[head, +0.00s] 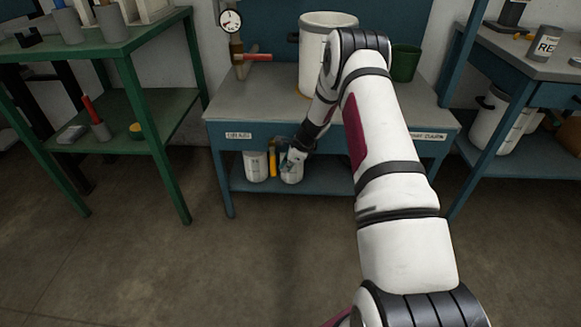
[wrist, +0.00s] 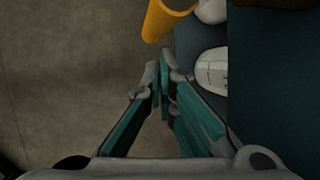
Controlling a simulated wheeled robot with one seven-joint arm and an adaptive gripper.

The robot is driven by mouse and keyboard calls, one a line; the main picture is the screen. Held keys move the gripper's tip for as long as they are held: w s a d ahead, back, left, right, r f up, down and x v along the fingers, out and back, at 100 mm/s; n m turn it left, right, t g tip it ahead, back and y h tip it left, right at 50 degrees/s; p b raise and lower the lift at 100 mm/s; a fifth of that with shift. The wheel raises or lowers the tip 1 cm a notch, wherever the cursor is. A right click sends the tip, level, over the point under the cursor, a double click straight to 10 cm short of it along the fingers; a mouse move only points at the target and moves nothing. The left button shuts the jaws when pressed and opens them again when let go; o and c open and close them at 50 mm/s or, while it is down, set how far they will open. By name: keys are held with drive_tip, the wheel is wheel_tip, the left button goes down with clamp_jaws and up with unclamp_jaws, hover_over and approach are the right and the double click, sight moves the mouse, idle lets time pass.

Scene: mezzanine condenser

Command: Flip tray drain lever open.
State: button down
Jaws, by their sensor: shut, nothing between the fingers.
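A yellow-orange bar (head: 272,158) hangs upright below the front edge of the blue bench, near its left label; it looks like a lever handle. In the wrist view its rounded orange end (wrist: 165,20) shows just ahead of the fingertips, with a gap between. My gripper (head: 289,160) is just right of the bar in the head view, below the bench top. In the wrist view my gripper (wrist: 161,77) is shut and empty, its fingertips together. The bar's pivot and the valve behind it are hidden.
The blue bench (head: 225,107) carries a white pot (head: 315,40), a red-handled pipe valve (head: 257,58) with a gauge (head: 230,21), and a green bucket (head: 406,64). A white container (head: 257,167) stands on its lower shelf. A green rack (head: 165,120) is left; floor in front is clear.

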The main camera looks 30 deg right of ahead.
drive_tip(key=shift+w+a+f, duration=0.25)
drive_tip(key=shift+w+a, duration=0.05)
drive_tip(key=shift+a, duration=0.1)
drive_tip(key=shift+a, duration=0.15)
idle(0.4)
drive_tip(key=s+d+p, duration=0.2)
drive_tip(key=s+d, duration=0.8)
drive_tip(key=shift+d+p, duration=0.15)
drive_tip(key=shift+p, duration=0.15)
